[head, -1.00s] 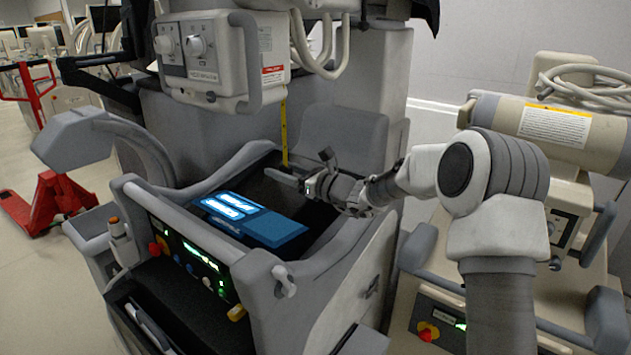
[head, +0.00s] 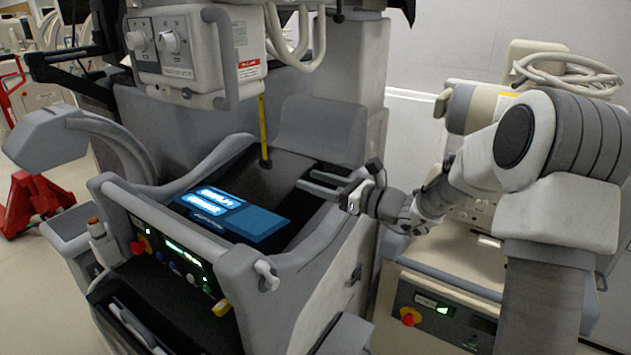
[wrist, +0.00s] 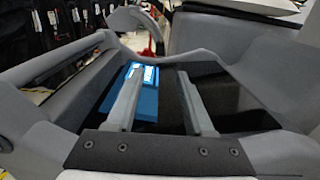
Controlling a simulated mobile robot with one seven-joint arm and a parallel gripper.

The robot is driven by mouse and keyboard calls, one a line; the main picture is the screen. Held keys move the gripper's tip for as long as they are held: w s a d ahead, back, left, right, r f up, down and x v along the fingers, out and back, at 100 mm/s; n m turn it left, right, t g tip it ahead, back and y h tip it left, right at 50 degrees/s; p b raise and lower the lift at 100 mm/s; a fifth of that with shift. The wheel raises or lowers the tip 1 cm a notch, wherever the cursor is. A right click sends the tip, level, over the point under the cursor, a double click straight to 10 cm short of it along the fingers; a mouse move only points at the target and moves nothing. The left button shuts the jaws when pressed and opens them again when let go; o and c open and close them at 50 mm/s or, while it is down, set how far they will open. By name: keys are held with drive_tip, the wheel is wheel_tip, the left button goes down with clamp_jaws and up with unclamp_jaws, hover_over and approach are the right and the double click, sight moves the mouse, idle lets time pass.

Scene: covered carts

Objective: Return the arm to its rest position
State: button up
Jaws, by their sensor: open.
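My gripper (head: 318,183) is open and empty at the right side of the cart's black tray recess, above its right rim. In the wrist view its two grey fingers (wrist: 156,100) stand apart with nothing between them but the view into the recess. A blue box (head: 231,217) with a lit white-and-blue label lies in the recess, left of my gripper and apart from it. The box (wrist: 146,99) is partly hidden behind the left finger in the wrist view. My arm reaches in from the right.
The grey cart (head: 322,267) has raised side walls around the recess. A control box with knobs (head: 190,55) overhangs the back left. A yellow strip (head: 263,128) stands at the recess's back. A beige machine (head: 455,278) stands at the right, behind and under my arm. A red pallet jack (head: 40,195) is far left.

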drive_tip(key=s+a+r+n+g+h+p, duration=0.2)
drive_tip(key=s+a+r+n+g, duration=0.15)
drive_tip(key=s+n, duration=0.45)
drive_tip(key=s+a+r+n+g+h+p, duration=0.25)
drive_tip(key=s+n+g, duration=0.3)
drive_tip(key=s, duration=0.45)
drive_tip(key=s+d+r+n+t+h+p, duration=0.1)
drive_tip(key=s+d+r+n+h+p, duration=0.2)
drive_tip(key=s+d+n+h, duration=0.2)
drive_tip(key=s+d+r+n+t+h+p, duration=0.2)
drive_tip(key=s+d+n, duration=0.5)
drive_tip(key=s, duration=0.5)
drive_tip(key=d+r+h+p, duration=0.1)
drive_tip(key=d+h, duration=0.1)
drive_tip(key=shift+r+t+h, duration=0.2)
drive_tip(key=shift+t+h, duration=0.1)
drive_tip(key=shift+h, duration=0.05)
